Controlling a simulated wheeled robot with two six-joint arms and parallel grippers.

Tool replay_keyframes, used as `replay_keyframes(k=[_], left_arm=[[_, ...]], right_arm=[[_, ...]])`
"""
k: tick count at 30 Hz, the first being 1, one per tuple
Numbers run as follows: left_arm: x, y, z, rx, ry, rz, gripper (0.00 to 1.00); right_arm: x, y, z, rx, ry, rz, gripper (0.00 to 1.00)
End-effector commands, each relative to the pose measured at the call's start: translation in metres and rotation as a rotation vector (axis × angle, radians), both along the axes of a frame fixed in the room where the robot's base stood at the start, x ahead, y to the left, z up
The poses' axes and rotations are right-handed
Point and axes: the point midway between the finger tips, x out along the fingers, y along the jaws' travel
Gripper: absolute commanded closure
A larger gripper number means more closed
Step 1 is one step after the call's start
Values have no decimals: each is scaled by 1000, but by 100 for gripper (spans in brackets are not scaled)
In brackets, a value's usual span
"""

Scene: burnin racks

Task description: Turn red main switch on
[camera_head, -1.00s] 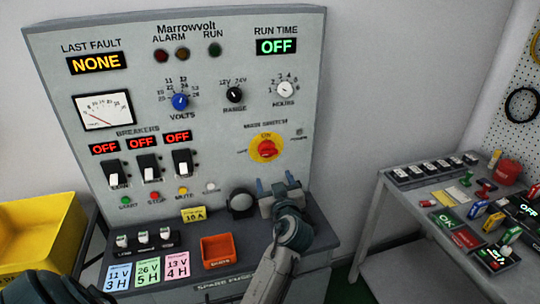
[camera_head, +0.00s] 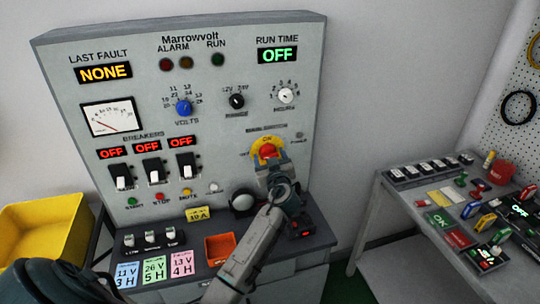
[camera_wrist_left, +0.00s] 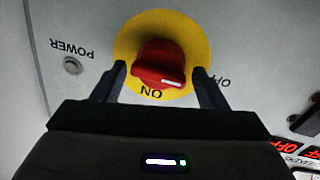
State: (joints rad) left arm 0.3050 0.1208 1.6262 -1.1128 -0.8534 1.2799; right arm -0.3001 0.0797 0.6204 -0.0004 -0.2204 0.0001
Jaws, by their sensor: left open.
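The red main switch (camera_head: 267,151) is a rotary knob on a yellow disc (camera_head: 255,146), low on the right of the grey panel. In the left wrist view the red knob (camera_wrist_left: 160,60) shows upside down, with ON below it and OFF to its right. A white mark on the knob lies at its lower right, toward the OFF side. My left gripper (camera_head: 268,162) is in front of the switch. Its open fingers (camera_wrist_left: 158,72) stand on either side of the knob; contact is not visible. My right gripper is not in view.
The panel (camera_head: 75,170) carries breakers, dials and a RUN TIME display (camera_head: 277,55) reading OFF. An orange bin (camera_head: 220,248) is on the ledge. A side table (camera_head: 385,220) stands right.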

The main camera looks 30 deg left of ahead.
Motion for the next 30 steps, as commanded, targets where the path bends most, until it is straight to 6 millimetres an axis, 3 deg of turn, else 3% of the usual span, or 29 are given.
replay_keyframes(k=[6,11,12,22,30], left_arm=[[0,0,0,0,0,0,35],[0,0,0,0,0,0,67],[0,0,0,0,0,0,68],[0,0,-1,25,30,0,69],[0,0,-2,129,152,0,69]], right_arm=[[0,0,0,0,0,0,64],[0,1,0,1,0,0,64],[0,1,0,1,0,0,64],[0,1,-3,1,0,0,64],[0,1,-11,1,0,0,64]])
